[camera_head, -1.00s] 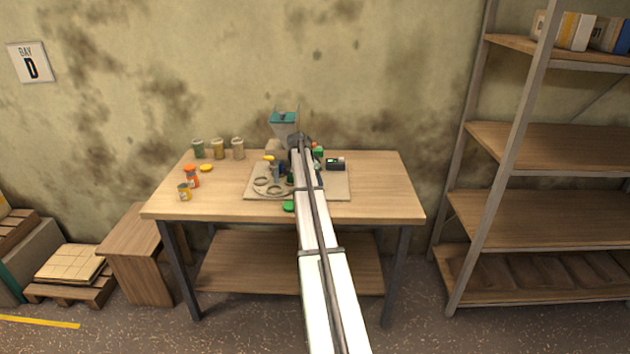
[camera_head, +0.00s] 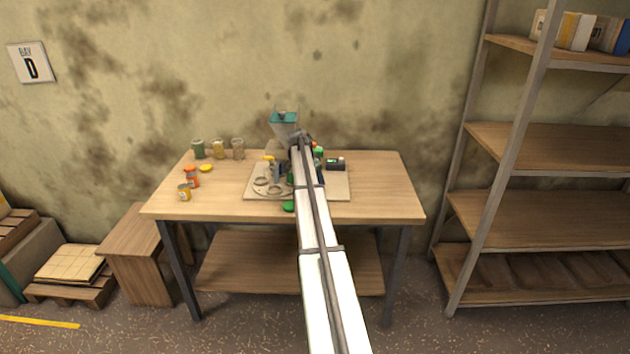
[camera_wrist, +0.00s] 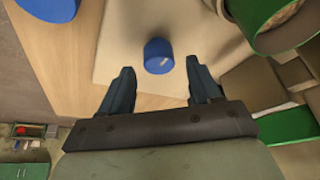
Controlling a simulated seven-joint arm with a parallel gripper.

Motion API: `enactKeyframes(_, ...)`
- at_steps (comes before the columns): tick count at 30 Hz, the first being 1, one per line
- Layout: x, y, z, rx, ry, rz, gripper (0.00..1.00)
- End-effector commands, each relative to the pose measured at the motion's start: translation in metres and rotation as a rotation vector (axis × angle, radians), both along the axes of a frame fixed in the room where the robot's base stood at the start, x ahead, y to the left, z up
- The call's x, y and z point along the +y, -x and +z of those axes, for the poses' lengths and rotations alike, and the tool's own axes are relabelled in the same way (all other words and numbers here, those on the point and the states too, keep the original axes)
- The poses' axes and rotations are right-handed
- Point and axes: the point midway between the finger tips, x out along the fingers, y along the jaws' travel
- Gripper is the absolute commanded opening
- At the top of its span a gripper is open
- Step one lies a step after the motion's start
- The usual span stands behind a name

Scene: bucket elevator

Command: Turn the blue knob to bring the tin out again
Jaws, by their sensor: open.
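A blue knob (camera_wrist: 158,55), a short round cylinder with a pale mark on its side, stands on the light board in the wrist view. My gripper (camera_wrist: 161,84) is open, with its two dark fingers apart on the left and right of the knob's line. The knob lies just beyond the fingertips, and nothing is between the jaws. In the head view my arm covers much of the board (camera_head: 338,190) and hides the gripper's fingers. I cannot pick out the tin in either view.
A second blue cylinder (camera_wrist: 48,7) and a green-rimmed container (camera_wrist: 275,30) flank the knob. The table's right side is clear.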

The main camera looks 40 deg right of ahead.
Motion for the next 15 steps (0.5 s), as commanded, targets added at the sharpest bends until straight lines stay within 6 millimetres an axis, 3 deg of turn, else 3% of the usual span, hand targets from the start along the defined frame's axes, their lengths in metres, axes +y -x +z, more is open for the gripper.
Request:
enactKeyframes(9, -0.001, -0.001, 0.054, -0.003, 0.001, 0.0, 0.63)
enactKeyframes(15, 0.0, -0.001, 0.079, -0.002, 0.001, 0.0, 0.63)
